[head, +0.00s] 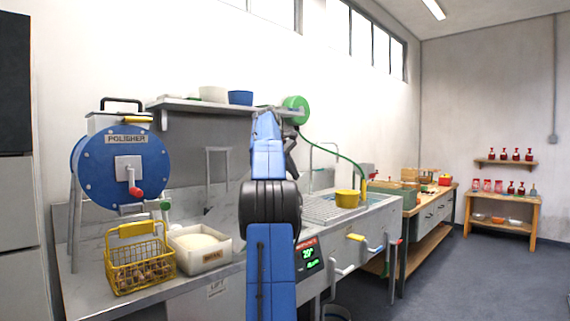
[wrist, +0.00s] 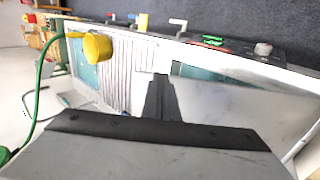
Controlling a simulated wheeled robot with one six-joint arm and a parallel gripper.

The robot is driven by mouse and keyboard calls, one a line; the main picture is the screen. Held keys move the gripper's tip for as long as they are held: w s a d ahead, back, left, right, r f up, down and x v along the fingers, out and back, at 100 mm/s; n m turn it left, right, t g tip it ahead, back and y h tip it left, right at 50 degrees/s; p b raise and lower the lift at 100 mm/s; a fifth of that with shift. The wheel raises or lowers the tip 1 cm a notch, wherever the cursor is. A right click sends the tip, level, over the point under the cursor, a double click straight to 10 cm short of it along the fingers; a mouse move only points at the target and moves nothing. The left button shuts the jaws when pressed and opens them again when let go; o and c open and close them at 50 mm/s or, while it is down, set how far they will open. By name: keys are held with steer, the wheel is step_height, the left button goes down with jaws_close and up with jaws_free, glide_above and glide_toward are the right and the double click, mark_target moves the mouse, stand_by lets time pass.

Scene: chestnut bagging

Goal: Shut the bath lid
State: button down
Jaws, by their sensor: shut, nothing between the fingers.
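My gripper (wrist: 161,78) is shut and empty in the wrist view, over the steel counter between the ribbed drainboard and a smooth pale grey surface (wrist: 225,103). A teal strip (wrist: 205,74), apparently the bath's inside, shows between that surface and the front rim. The surface may be the bath lid; I cannot tell whether the gripper touches it. In the head view, a grey upright panel with a rectangular handle outline (head: 217,166) stands behind the counter, left of my blue arm, which hides the gripper and much of the bath. The bath's control panel (head: 308,254) glows green.
Left on the counter stand a yellow wire basket (head: 140,268), a white tub (head: 201,254) and a blue polisher (head: 121,167). A shelf (head: 190,104) hangs above.

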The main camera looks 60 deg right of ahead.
steer(key=shift+s+d+f+t+y, duration=0.25)
steer(key=shift+d+f+y, duration=0.9)
steer(key=shift+f, duration=1.85)
steer(key=shift+s+d+f+t+y, duration=0.1)
steer(key=shift+s+d+f+y, duration=0.3)
steer(key=shift+d+f, duration=2)
steer(key=shift+s+d+f+t+y, duration=0.15)
steer(key=shift+s+d+f+y, duration=0.5)
steer(key=shift+f, duration=2.95)
steer(key=shift+w+d, duration=0.2)
steer(key=shift+d, duration=0.05)
steer(key=shift+r, duration=0.1)
